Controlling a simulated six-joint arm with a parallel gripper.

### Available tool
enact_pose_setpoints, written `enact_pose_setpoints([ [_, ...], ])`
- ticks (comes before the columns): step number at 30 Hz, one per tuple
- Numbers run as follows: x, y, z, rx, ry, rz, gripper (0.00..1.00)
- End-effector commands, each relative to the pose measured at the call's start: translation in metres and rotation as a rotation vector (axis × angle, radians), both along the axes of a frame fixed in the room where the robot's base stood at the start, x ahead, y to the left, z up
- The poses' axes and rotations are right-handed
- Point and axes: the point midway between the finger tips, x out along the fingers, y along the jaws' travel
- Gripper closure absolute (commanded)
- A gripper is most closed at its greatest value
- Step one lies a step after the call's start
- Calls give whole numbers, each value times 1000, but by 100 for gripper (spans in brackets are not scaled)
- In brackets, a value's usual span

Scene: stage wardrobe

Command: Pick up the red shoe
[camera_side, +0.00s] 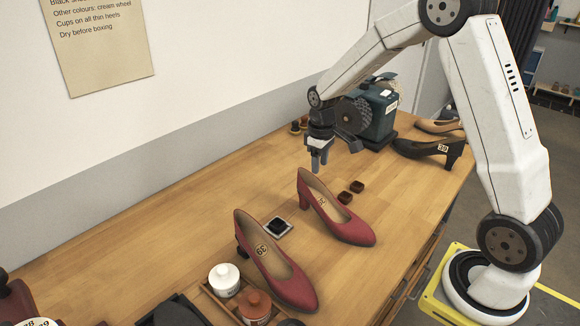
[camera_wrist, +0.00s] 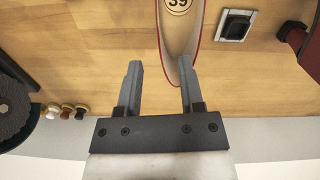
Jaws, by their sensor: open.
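Two red high-heeled shoes with beige insides and number labels stand on the wooden table in the side view. The farther red shoe (camera_side: 350,224) has its heel end close to my gripper (camera_side: 319,164); the nearer red shoe (camera_side: 290,285) stands to its lower left. My gripper is open and empty, fingers pointing down, above the table by the farther shoe's heel end. In the wrist view the farther shoe (camera_wrist: 181,45) shows its 39 label, and its rear tip lies between the fingers (camera_wrist: 158,90) as seen, nearer the right one. The other shoe (camera_wrist: 312,55) is cut off at the right edge.
A black ink pad (camera_side: 279,228) lies between the red shoes. Small dark red blocks (camera_side: 350,192) lie right of the farther shoe. A green machine (camera_side: 379,116) and a black shoe (camera_side: 428,150) stand behind. Jars, including a white one (camera_side: 224,281), stand in front. Table left of centre is clear.

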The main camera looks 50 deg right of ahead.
Motion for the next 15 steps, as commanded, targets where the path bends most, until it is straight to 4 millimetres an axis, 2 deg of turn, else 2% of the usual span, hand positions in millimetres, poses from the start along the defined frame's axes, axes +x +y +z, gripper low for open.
enact_pose_setpoints([
  [6,-1,0,-17,1,2,0,52],
  [15,0,0,-23,1,2,0,52],
])
